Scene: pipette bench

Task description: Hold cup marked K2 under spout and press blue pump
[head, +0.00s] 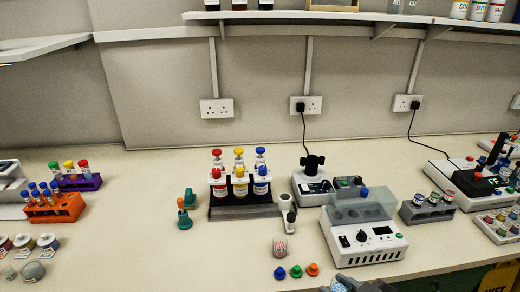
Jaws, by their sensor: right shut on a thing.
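The blue pump (261,151) tops a bottle at the right end of the dispenser rack (240,211), beside a yellow pump (239,152) and a red pump (217,154). A small cup-like container (280,248) with reddish marks stands on the bench, in front and to the right of the rack. Its marking is too small to read, so I cannot tell which cup is K2. My right gripper (358,286) shows only partly at the bottom edge, well in front of the pumps. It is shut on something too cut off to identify. My left gripper is out of view.
A white device (365,246) with a knob and display stands right of the rack. An orange tube rack (55,208) and several small containers (47,243) are at left.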

